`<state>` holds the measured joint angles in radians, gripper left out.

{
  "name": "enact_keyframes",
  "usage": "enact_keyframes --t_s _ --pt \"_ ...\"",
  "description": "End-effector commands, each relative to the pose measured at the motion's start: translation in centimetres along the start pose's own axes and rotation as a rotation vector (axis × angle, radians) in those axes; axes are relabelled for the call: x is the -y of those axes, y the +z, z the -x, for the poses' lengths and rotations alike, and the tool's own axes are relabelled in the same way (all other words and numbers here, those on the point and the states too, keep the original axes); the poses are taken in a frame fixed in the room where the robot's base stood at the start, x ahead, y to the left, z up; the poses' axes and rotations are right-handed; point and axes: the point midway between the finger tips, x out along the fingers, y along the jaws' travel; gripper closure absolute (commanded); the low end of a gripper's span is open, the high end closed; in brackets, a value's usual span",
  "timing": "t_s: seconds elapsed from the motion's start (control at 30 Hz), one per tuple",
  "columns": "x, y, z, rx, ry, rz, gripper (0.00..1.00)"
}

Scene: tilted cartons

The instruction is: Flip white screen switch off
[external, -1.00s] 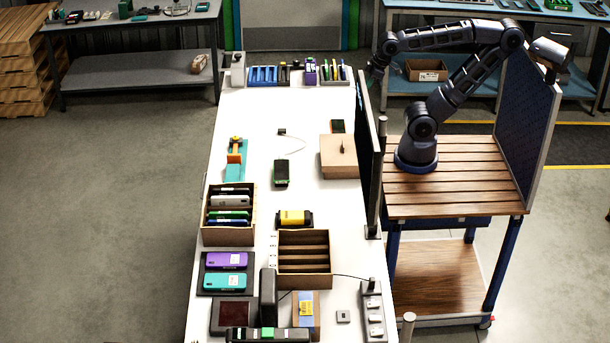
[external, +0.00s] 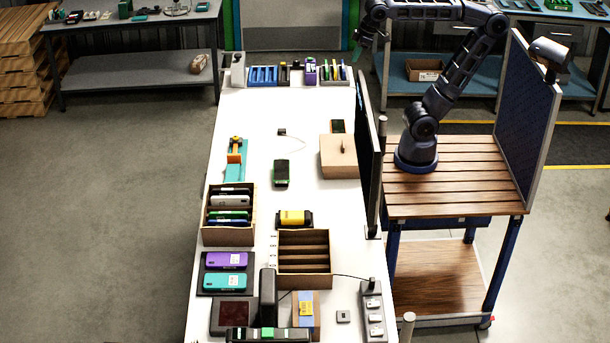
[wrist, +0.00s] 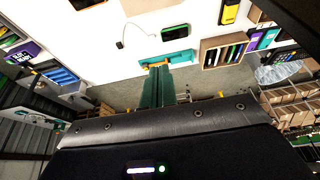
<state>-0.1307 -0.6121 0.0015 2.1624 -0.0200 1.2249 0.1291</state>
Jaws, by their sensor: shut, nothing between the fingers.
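My gripper (wrist: 160,68) shows in the wrist view as two teal fingers lying together, with nothing between them. In the external view the arm's end is high at the far end of the table, above the dark upright screen (external: 369,150), and the fingers are hard to make out. A power strip (external: 372,312) with several white switches lies at the near right corner of the table. A small pale box (external: 343,317) that looks like a switch sits to its left. I cannot tell which is the white screen switch or its state. My gripper is far from both.
The white table (external: 305,115) holds a wooden carton of phones (external: 229,236), an empty slotted carton (external: 304,281), a cardboard box (external: 339,157) and a yellow-and-black device (external: 294,219). The dark screen stands along the table's right edge, between table and arm base.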

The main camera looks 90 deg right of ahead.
Motion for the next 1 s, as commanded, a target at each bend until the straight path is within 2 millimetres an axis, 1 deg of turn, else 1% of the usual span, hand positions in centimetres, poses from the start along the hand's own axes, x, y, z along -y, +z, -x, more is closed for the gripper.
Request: enact_keyframes --t_s 0.03,0.1,0.27,0.4,0.47,0.5,0.57,0.77,0.87,1.0 --pt "0.9 -1.3 0.2 0.008 -0.005 0.006 1.0" --pt "2.1 -3.0 0.6 0.016 -0.01 0.007 1.0" --pt "5.2 -6.5 1.3 0.036 -0.02 0.006 1.0" --pt "8.3 -9.4 1.6 0.052 -0.026 0.006 1.0" --pt "9.8 -10.5 1.7 0.059 -0.027 0.006 1.0" --pt "10.8 -11.3 1.8 0.063 -0.029 0.006 1.0" --pt "12.3 -12.3 1.8 0.068 -0.03 0.006 1.0" --pt "18.1 -15.4 1.8 0.09 -0.033 0.006 1.0" --pt "21.1 -16.6 1.7 0.099 -0.033 0.007 1.0" --pt "25.8 -17.9 1.4 0.111 -0.032 0.008 1.0"
